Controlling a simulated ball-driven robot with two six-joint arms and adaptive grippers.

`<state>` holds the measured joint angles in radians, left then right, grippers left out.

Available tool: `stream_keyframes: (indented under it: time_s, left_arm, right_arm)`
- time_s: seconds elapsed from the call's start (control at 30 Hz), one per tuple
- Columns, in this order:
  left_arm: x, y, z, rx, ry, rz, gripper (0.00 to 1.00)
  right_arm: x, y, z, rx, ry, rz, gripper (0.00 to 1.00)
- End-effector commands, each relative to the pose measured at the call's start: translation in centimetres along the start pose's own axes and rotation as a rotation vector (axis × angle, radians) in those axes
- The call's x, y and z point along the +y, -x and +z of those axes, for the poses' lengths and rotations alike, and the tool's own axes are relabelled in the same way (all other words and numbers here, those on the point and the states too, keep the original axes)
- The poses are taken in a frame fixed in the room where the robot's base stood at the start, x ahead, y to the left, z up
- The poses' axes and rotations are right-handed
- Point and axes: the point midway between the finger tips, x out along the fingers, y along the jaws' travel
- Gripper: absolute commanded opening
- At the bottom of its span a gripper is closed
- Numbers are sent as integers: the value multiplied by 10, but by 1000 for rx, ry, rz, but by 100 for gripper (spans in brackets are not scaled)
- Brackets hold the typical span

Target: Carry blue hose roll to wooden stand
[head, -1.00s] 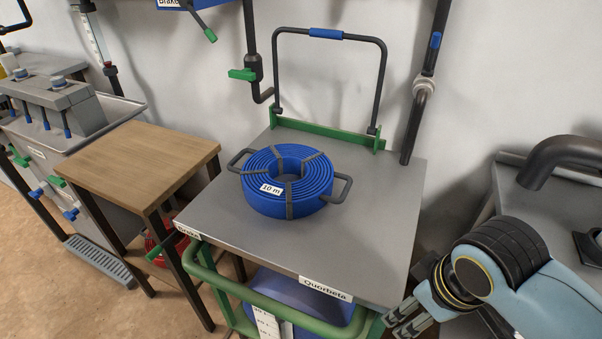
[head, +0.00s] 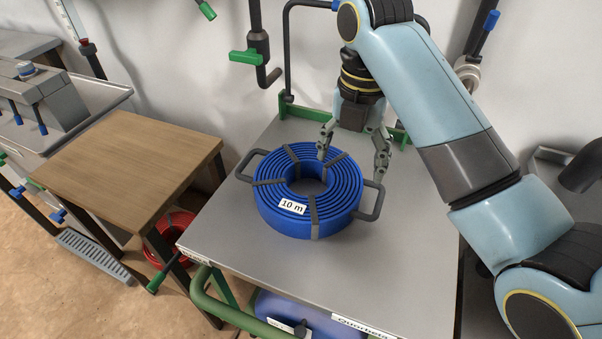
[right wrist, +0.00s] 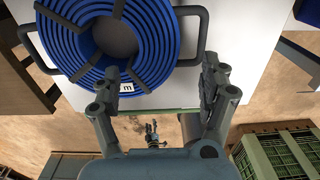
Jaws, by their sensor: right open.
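The blue hose roll (head: 270,200), with a "10 m" label and a dark handle on each side, lies flat on a grey table (head: 225,225). It also shows at the upper left of the right wrist view (right wrist: 62,42). My right gripper (head: 352,162) is open and empty, pointing down over the roll's back right part, near its right handle (head: 374,205). In the right wrist view that handle (right wrist: 203,35) shows ahead between the fingers. I cannot tell whether a finger touches the roll. The wooden stand (head: 120,165) is left of the table, its top bare. My left gripper is not in the head view.
A green rail (head: 292,108) and a dark pipe frame stand at the table's back. A green-handled valve (head: 243,57) hangs on the wall. A red coil (head: 170,235) lies under the stand. A grey sink unit (head: 95,100) stands at the far left. The table's front left is clear.

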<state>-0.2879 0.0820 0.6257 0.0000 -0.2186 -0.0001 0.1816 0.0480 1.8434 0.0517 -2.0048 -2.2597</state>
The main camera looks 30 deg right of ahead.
Motion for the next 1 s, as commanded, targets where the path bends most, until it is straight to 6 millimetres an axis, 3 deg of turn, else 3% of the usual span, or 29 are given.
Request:
stream_keyframes:
  time_s: [0.17, 0.4, 0.63, 0.83, 1.0]
  left_arm:
    - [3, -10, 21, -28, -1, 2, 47]
    - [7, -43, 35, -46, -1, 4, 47]
    - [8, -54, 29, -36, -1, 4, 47]
    - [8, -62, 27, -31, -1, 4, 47]
    - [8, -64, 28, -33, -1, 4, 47]
  right_arm:
    - [1, -10, 0, 4, 29, -3, 78]
    - [1, -47, 0, 4, 27, -3, 78]
    - [2, -67, 1, 5, 26, -4, 78]
    - [4, -98, 3, 5, 25, -4, 78]
    - [4, -107, 3, 2, 25, -1, 78]
